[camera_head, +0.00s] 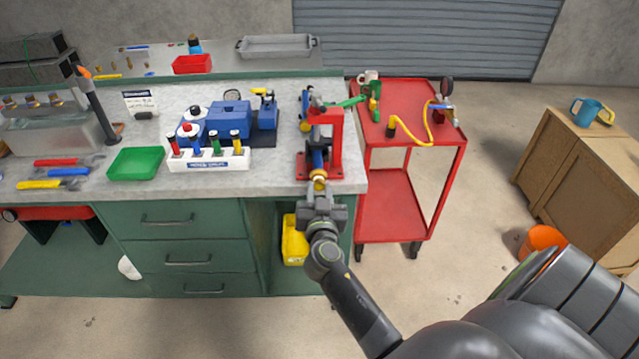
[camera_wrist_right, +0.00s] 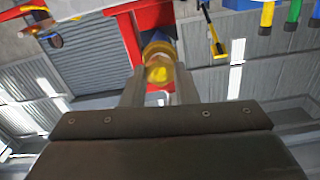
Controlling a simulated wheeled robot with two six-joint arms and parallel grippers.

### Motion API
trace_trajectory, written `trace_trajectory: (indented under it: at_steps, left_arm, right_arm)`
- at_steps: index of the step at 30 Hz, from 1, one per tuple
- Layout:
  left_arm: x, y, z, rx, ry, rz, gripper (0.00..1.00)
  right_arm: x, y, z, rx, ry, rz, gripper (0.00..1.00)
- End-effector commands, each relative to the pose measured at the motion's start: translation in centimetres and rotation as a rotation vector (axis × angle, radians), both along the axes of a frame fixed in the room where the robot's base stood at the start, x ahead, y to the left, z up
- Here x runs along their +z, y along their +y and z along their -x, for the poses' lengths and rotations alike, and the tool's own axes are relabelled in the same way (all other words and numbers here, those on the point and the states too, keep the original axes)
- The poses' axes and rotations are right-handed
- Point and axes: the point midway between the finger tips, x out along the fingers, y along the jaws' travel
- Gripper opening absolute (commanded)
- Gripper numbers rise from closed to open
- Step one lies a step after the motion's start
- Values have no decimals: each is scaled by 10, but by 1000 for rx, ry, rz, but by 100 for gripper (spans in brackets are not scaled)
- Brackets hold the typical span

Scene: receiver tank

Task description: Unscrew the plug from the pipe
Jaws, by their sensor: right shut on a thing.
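The brass plug (camera_head: 318,180) sits at the near end of a blue pipe (camera_head: 318,157) that is held in a red vise-like stand (camera_head: 337,150) at the bench's right edge. My right gripper (camera_head: 319,190) reaches up from below and is shut on the plug. In the right wrist view the yellow plug (camera_wrist_right: 159,73) shows between the two fingers, with the blue pipe (camera_wrist_right: 157,42) right behind it. Whether any thread shows between plug and pipe cannot be told. My left gripper is not in view.
A white rack of coloured-handled tools (camera_head: 209,161) and a green tray (camera_head: 136,163) stand left on the bench. A red cart (camera_head: 400,150) stands close right, with a green-handled item and yellow hose on top. A yellow bin (camera_head: 294,240) is under the bench, left of my right gripper.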

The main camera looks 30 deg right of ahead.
Motion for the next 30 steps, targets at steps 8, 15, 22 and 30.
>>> trace_trajectory:
  at_steps: [8,15,22,30]
  left_arm:
    - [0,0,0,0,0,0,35]
    - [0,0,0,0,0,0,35]
    - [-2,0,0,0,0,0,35]
    - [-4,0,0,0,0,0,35]
  right_arm:
    - [0,0,0,0,71,115,0]
    - [0,1,1,0,268,438,0]
    - [-1,4,5,0,266,434,0]
    - [-1,10,16,0,266,433,0]
